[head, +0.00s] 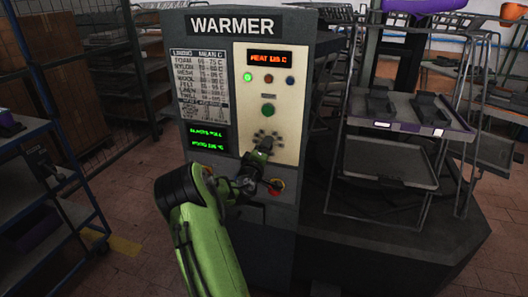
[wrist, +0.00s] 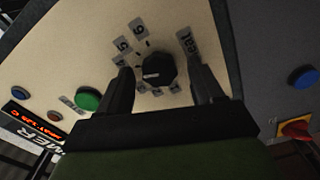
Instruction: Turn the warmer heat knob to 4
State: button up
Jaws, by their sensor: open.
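The warmer (head: 283,60) is a grey cabinet with a cream control panel. Its black heat knob (wrist: 158,68) shows in the wrist view, with small numbered tags in a ring around it. A pale mark shows on the knob's lower left; I cannot tell which number it points to. My gripper (wrist: 161,72) is open, one finger on each side of the knob, with no clear contact visible. The red display (head: 269,59) seems to read HEAT 125 C.
A green button (head: 268,110) sits above the knob, with small lamps higher up. A red stop knob on yellow (head: 276,186) is close below my gripper. A green-text screen (head: 209,138) is at left. A metal rack with trays (head: 390,162) stands right.

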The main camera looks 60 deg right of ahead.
jog(key=s+a+b, duration=0.2)
jog(key=a+b, duration=0.1)
jog(key=a, duration=1.2)
jog(key=shift+s+a, duration=0.2)
jog(key=shift+a, duration=0.1)
